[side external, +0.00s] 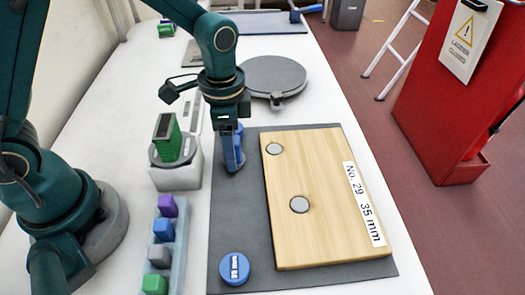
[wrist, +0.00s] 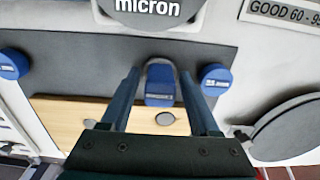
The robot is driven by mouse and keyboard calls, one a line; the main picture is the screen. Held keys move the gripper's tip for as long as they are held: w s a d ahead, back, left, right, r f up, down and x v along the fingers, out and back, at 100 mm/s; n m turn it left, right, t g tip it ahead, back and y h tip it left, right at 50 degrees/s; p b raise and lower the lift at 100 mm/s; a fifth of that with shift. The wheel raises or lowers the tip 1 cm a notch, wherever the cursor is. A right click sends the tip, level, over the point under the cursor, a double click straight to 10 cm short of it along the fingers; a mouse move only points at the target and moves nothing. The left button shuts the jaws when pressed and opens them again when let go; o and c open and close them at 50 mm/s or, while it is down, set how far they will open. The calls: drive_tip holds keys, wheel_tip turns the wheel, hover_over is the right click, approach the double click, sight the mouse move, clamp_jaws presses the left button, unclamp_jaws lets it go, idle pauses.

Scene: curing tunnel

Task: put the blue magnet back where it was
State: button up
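A blue piece (wrist: 160,85) with a grey arched rim, perhaps the magnet, shows between my fingers in the wrist view, with a gap on each side. My gripper (wrist: 158,72) is open and points down over the dark grey mat (side external: 230,205), left of the wooden board in the side view. In that view my gripper (side external: 231,160) overlaps blue shapes and largely hides this piece. A round blue disc (side external: 234,268) marked 35 mm lies at the mat's near end. Another blue disc (wrist: 216,80) lies to the right of my fingers in the wrist view.
A wooden board (side external: 325,230) labelled No. 29, 35 mm carries two grey discs. A block with a round top (side external: 175,175) and green piece stands left. A tray of coloured blocks (side external: 160,240) stands nearer. A round grey plate (side external: 273,76) lies beyond.

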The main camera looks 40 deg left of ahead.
drive_tip(key=shift+r, duration=0.1)
wheel_tip(320, 180, up, 12)
drive_tip(key=s+a+n+t, duration=0.1)
drive_tip(key=s+n, duration=0.1)
drive_tip(key=s, duration=0.1)
drive_tip(key=s+a+r+n+t, duration=0.1)
drive_tip(key=s+a+n+t, duration=0.1)
drive_tip(key=s+n, duration=0.1)
drive_tip(key=s+a+r+n+t, duration=0.1)
drive_tip(key=s+a+n+t, duration=0.1)
drive_tip(key=s+n, duration=0.1)
drive_tip(key=shift+s, duration=0.7)
drive_tip(key=shift+s+a+f+n+t, duration=0.1)
drive_tip(key=shift+s+f+n+t, duration=0.25)
drive_tip(key=shift+n, duration=0.15)
idle(0.7)
